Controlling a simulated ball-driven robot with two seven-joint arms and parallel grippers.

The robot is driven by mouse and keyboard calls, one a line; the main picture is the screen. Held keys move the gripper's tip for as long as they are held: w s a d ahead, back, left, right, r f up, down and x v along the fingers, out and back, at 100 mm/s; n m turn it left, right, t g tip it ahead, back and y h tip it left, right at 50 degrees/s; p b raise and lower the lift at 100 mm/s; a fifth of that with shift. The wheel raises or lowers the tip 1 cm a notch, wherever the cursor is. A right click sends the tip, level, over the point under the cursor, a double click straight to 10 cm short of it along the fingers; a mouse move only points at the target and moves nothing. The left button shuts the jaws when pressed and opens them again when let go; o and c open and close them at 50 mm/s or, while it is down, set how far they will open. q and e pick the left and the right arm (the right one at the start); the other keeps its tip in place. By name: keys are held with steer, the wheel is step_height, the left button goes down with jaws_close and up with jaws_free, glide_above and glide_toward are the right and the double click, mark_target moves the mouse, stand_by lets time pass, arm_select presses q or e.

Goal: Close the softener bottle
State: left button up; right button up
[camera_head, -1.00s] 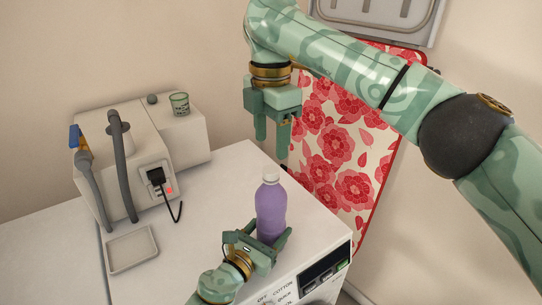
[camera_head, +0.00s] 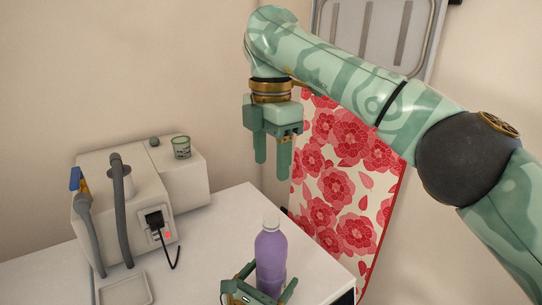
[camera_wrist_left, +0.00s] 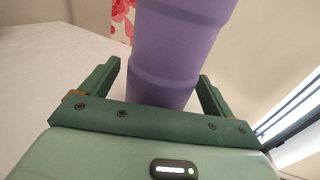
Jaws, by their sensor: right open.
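The softener bottle (camera_head: 271,258), purple with a pale top (camera_head: 271,221), stands upright near the right end of the white worktop. Whether the pale top is a cap or a bare neck is too small to tell. My left gripper (camera_head: 271,285) is low in the head view, with one finger on each side of the bottle. In the left wrist view the bottle (camera_wrist_left: 176,50) rises between both fingers; a slim gap shows at the left finger, and contact is unclear. My right gripper (camera_head: 272,160) is open and empty, pointing down, well above the bottle.
A beige machine (camera_head: 130,200) with grey hoses, a black plug and a red light stands at the left. A small green patterned cup (camera_head: 181,147) sits on it. A grey tray (camera_head: 126,290) lies before it. A red floral cloth (camera_head: 345,170) hangs behind at the right.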

arm_select(q)
steer(key=v, duration=0.8)
steer(key=b+v, duration=0.1)
steer(key=v, duration=0.6)
steer(key=shift+s+a+f, duration=0.1)
steer(key=shift+s+a, duration=0.25)
steer(key=shift+s, duration=0.15)
steer(key=shift+r, duration=0.2)
